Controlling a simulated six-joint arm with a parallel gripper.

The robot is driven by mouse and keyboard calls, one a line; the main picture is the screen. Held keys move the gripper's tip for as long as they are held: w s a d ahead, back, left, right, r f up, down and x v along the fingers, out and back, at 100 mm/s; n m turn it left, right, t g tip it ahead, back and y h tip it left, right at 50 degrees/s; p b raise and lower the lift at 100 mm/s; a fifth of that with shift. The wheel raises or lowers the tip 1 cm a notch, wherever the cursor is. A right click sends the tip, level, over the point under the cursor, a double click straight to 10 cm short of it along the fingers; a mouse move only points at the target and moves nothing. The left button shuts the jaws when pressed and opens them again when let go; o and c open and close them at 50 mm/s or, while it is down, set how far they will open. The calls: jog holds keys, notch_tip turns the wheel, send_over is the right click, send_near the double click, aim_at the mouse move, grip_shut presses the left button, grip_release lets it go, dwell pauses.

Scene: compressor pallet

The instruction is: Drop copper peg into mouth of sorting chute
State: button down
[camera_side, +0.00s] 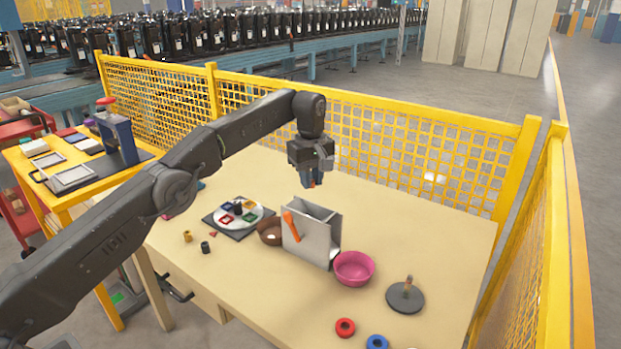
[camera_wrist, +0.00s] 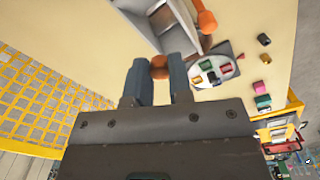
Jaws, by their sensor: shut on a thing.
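My gripper (camera_side: 313,183) is above the table, higher than the sorting chute and toward its far side in the side view. Its two fingers (camera_wrist: 160,72) are shut on the copper peg (camera_wrist: 159,66), whose orange-brown end shows between them in the wrist view. A little of the peg shows below the fingers in the side view (camera_side: 312,184). The sorting chute (camera_side: 321,243) is a grey, open-topped box with an orange lever (camera_side: 291,226) on its side. In the wrist view the chute (camera_wrist: 178,38) lies just beyond the fingertips. The peg is apart from it.
A brown bowl (camera_side: 268,237) stands left of the chute, and a pink bowl (camera_side: 355,268) right of it. A round plate with coloured pieces (camera_side: 255,213) lies at left. A dark disc with a post (camera_side: 405,298) and rings (camera_side: 345,327) lie at right. Yellow fencing (camera_side: 430,160) stands behind.

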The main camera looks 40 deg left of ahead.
jog(key=shift+f, duration=2.7)
jog(key=c, duration=1)
grip_release()
jog(key=shift+o, duration=0.2)
jog(key=shift+r, duration=1.85)
jog(key=shift+a+r, duration=0.15)
jog(key=shift+r, duration=0.15)
jog(key=s+a+r, duration=0.4)
jog(key=a+r, duration=0.2)
jog(key=a, duration=0.4)
jog(key=shift+s+a+r, duration=0.2)
jog(key=shift+s+r, duration=0.15)
